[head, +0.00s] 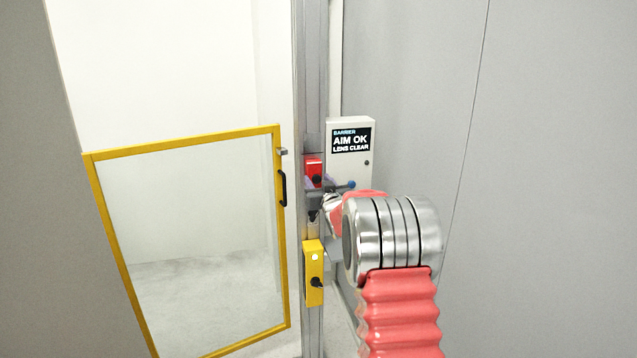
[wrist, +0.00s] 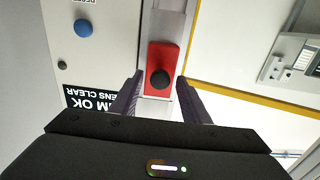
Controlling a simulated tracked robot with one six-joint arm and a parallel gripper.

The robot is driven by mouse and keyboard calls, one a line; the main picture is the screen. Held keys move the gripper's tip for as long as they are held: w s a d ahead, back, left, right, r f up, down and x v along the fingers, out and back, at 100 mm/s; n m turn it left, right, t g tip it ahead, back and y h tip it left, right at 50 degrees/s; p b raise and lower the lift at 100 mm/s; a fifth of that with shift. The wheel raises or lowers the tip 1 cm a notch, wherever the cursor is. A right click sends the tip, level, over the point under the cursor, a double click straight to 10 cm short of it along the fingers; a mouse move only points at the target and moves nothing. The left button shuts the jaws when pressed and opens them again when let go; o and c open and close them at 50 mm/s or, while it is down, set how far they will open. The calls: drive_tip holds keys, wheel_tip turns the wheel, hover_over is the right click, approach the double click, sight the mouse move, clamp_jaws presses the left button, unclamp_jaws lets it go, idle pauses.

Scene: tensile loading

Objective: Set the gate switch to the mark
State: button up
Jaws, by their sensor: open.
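A red switch box (head: 313,166) with a black round knob is on the grey post, level with the metal tongue of the gate (head: 284,151). In the wrist view the red box (wrist: 156,55) sits beyond my fingers, and its black knob (wrist: 160,78) lies in the gap between the fingertips. My gripper (wrist: 160,80) is open, with dark purple fingers on either side of the knob; I cannot tell whether they touch it. In the head view my gripper (head: 314,184) is small and partly covers the red box. No mark on the box can be made out.
A yellow box (head: 314,260) with a white light and black knob is lower on the post. A white barrier box (head: 358,180) reading "AIM OK LENS CLEAR" with a blue knob (head: 351,184) stands right. The yellow-framed gate (head: 180,143) stands left, with a black handle.

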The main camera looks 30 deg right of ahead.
clamp_jaws()
idle(0.4)
